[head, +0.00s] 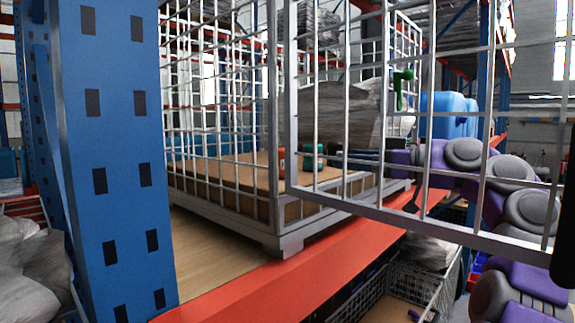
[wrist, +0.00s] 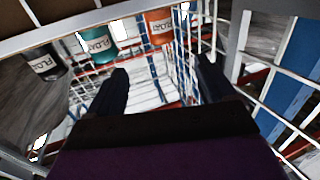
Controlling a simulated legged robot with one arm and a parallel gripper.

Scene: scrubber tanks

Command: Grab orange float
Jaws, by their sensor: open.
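The orange float (wrist: 160,26) shows at the top middle of the wrist view, with a label on its side. In the head view it is a small orange shape (head: 281,157) inside the wire cage, partly behind the bars. A teal float (wrist: 97,44) stands beside it and also shows in the head view (head: 311,158). A black float (wrist: 46,66) is farther left in the wrist view. My gripper (wrist: 163,84) is open and empty, its two dark fingers apart. The orange float appears beyond the fingertips, not touching them.
The floats are on a brown board (head: 228,170) in the wire cage (head: 232,228). The cage stands on a rack shelf with a red beam (head: 300,279). A mesh panel (head: 470,238) crosses in front of my arm. A blue post (head: 115,150) stands at left.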

